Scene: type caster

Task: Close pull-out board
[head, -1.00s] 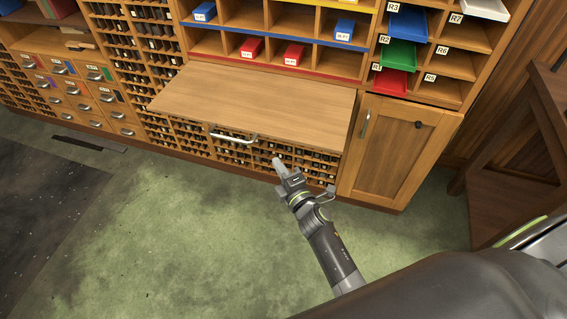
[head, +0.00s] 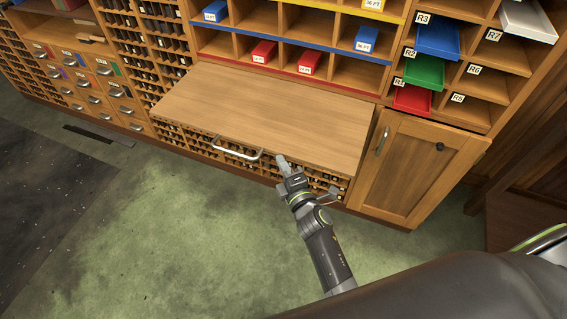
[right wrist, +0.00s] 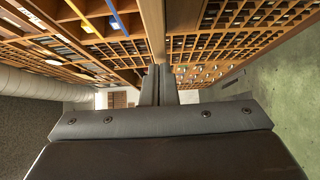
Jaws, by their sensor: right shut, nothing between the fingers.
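The pull-out board (head: 270,112) is a flat wooden panel sticking out of the cabinet below the pigeonholes, with a silver handle (head: 237,149) on its front edge. My right gripper (head: 282,160) is shut and empty, with its tips at the board's front edge, to the right of the handle. I cannot tell whether the tips touch the edge. In the right wrist view, the shut fingers (right wrist: 158,84) point at the board's edge (right wrist: 154,30), which runs upright in the picture. My left gripper is not in view.
Pigeonholes with red and blue boxes (head: 264,50) stand above the board. A wooden cupboard door (head: 408,170) is to its right, below coloured trays (head: 424,72). Small drawers (head: 95,88) are at the left. The green floor (head: 190,220) in front is clear.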

